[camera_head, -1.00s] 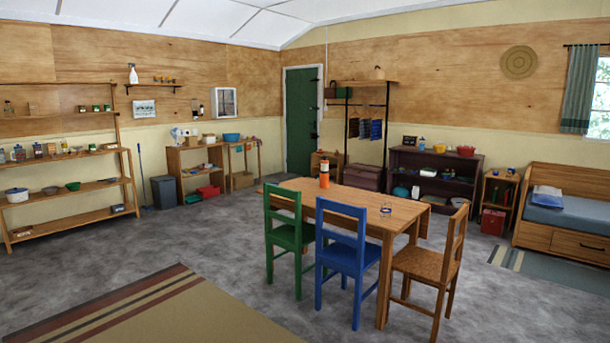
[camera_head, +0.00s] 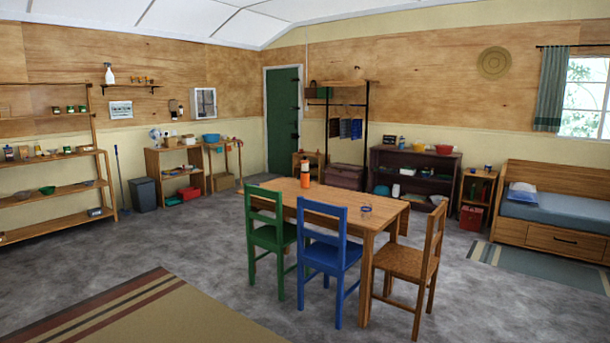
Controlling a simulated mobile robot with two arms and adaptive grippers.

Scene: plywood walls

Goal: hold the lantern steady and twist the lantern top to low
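An orange and dark upright object (camera_head: 305,174), which looks like the lantern, stands on the wooden table (camera_head: 340,197) in the middle of the room. It is too small to make out its top or any setting. A small bluish item (camera_head: 366,208) lies on the table to its right. Neither of my grippers shows in the head view, and nothing touches the orange object.
A green chair (camera_head: 268,232), a blue chair (camera_head: 325,250) and a wooden chair (camera_head: 412,265) stand along the table's near and right sides. A striped rug (camera_head: 170,315) lies in front. Grey floor is clear to the left of the table. Shelves (camera_head: 55,192) line the left wall.

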